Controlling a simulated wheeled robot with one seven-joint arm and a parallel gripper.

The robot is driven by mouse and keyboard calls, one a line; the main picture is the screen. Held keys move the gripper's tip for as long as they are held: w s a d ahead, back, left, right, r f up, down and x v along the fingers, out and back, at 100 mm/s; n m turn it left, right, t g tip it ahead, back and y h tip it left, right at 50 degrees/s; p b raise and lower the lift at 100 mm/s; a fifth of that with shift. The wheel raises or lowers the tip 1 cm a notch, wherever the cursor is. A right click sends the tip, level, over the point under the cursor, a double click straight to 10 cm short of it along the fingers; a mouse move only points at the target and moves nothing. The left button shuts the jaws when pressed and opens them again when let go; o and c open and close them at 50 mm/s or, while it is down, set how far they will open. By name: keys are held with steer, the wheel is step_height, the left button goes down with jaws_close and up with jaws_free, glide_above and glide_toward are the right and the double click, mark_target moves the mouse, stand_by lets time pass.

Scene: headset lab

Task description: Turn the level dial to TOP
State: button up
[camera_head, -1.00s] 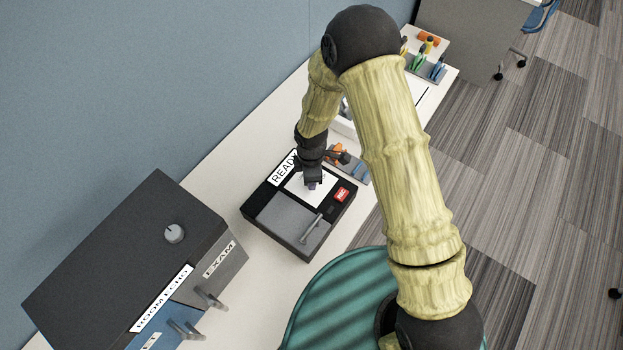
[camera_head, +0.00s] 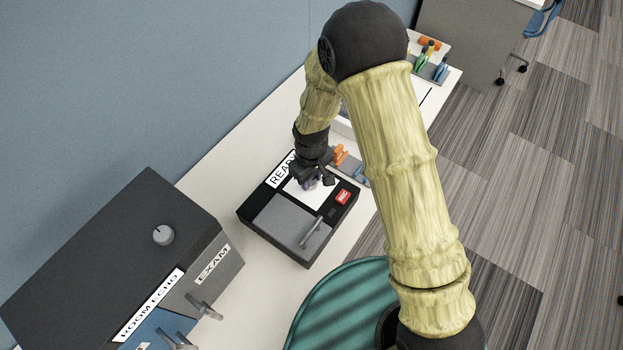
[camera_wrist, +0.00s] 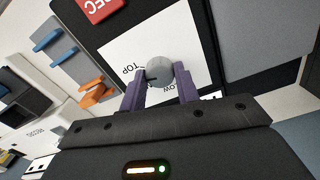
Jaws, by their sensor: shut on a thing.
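The level dial is a round grey knob (camera_wrist: 160,73) on a white label plate (camera_wrist: 125,50) in the wrist view. The plate reads TOP to the left of the knob and LOW below it, partly covered. A dark pointer line on the knob appears to face left, near TOP; I cannot tell its exact alignment. My gripper (camera_wrist: 160,88) is shut on the knob, one purple finger on each side. In the head view my gripper (camera_head: 316,180) is over the white plate of the black recorder box (camera_head: 262,232), and hides the knob.
Orange and blue clips (camera_head: 340,154) lie behind the box.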

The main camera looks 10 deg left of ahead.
mark_target(311, 181)
steer(key=shift+m, duration=1.6)
steer(key=o, duration=1)
steer(key=shift+b, duration=0.3)
steer(key=shift+c, duration=0.2)
step_height(311, 181, up, 18)
steer(key=b, duration=0.1)
steer(key=shift+f+b, duration=0.25)
steer(key=shift+b, duration=0.1)
